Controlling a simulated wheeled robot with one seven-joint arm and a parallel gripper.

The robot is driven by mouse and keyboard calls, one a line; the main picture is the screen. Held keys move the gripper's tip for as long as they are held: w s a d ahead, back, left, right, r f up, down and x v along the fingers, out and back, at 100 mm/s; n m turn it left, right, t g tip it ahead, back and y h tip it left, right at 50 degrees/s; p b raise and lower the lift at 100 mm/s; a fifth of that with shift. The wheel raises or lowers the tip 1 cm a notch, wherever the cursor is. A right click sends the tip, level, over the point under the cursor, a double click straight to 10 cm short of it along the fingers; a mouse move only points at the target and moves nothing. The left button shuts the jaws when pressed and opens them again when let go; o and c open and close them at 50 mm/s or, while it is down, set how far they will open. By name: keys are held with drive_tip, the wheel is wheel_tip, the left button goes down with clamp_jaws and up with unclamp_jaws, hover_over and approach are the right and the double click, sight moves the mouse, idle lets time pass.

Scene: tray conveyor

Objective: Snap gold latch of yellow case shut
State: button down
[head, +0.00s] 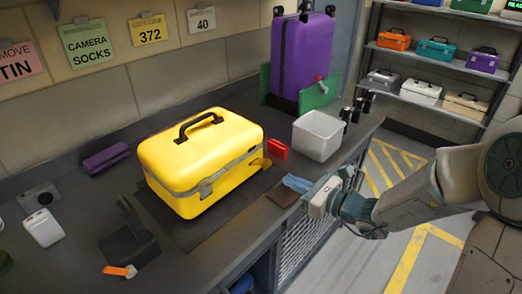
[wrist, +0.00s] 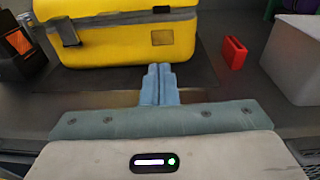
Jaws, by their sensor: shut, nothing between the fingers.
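The yellow case (head: 197,160) lies on the bench with its lid down and its black handle on top. It fills the upper left of the wrist view (wrist: 110,45). The gold latch (head: 261,163) is at the right end of its front and appears to stick out from the case; it also shows in the wrist view (wrist: 162,37). A grey latch (head: 205,187) is further left on the front, also in the wrist view (wrist: 68,33). My gripper (head: 290,181) is shut and empty, its blue fingers (wrist: 158,70) pointing at the case front below the gold latch, apparently apart from it.
A red box (head: 277,148) and a white bin (head: 317,135) stand right of the case. A flat brown item (head: 283,194) lies by my fingers. A purple suitcase (head: 302,55) stands behind. A purple case (head: 106,158) and small items lie left. The bench edge runs along the front.

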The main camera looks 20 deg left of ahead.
sight(260, 164)
drive_tip(key=shift+w+a+f+m+b, duration=0.25)
drive_tip(key=shift+w+a+m+b, duration=0.1)
drive_tip(key=shift+a+b, duration=0.1)
drive_tip(key=shift+w+a+f+b, duration=0.25)
drive_tip(key=shift+a+f+b, duration=0.25)
drive_tip(key=shift+a, duration=0.15)
drive_tip(key=shift+w+a+f+b, duration=0.25)
drive_tip(key=shift+a+f+b, duration=0.25)
drive_tip(key=shift+a, duration=0.1)
drive_tip(key=shift+r+b+x, duration=0.2)
drive_tip(key=shift+b+x, duration=0.3)
drive_tip(key=shift+x, duration=1.4)
drive_tip(key=shift+r+b+x, duration=0.2)
drive_tip(key=shift+b+x, duration=0.3)
drive_tip(key=shift+x, duration=1.45)
drive_tip(key=shift+w, duration=0.1)
drive_tip(key=shift+d, duration=0.2)
drive_tip(key=shift+v, duration=1.2)
drive_tip(key=shift+r+p, duration=0.15)
drive_tip(key=shift+p, duration=0.15)
